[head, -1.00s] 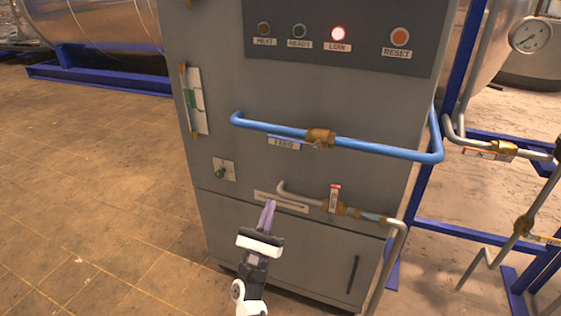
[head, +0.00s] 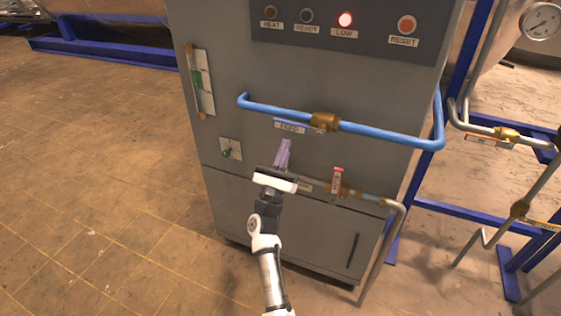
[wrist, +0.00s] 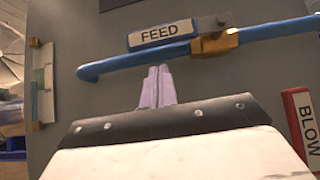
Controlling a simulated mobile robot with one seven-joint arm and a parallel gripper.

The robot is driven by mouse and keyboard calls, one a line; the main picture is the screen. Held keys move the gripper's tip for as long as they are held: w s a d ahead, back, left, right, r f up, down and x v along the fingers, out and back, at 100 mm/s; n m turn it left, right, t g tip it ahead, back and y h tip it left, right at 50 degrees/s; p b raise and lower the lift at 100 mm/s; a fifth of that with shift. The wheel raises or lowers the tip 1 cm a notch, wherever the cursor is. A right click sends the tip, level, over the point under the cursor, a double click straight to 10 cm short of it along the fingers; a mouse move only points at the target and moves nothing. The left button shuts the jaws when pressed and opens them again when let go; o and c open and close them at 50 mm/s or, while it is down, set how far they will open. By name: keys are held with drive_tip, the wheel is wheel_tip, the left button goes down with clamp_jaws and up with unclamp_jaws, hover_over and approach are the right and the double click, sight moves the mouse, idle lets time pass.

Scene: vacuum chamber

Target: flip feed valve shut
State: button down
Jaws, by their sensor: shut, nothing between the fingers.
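The feed valve's brass body (head: 325,121) sits on the blue pipe across the front of the grey cabinet. Its blue lever with the FEED plate (head: 290,127) points left, roughly along the pipe. The wrist view shows the FEED lever (wrist: 162,34) and the brass body (wrist: 218,42) near the top. My gripper (head: 284,146) is just below the FEED lever in the head view, its pale purple fingers together and empty. The fingers (wrist: 157,86) also show in the wrist view below the FEED plate; I cannot tell whether they touch the pipe or lever.
A red BLOW lever (head: 337,183) stands upright on the lower grey pipe, right of my gripper. The blue pipe (head: 390,134) sticks out from the cabinet. Floor is open at left.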

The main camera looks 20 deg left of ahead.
sight(298, 128)
drive_tip(key=shift+r+p, duration=0.35)
drive_tip(key=shift+r, duration=0.8)
drive_tip(key=shift+a+r+m+h+b, duration=0.1)
drive_tip(key=shift+m+h+b, duration=0.3)
drive_tip(key=shift+m, duration=0.1)
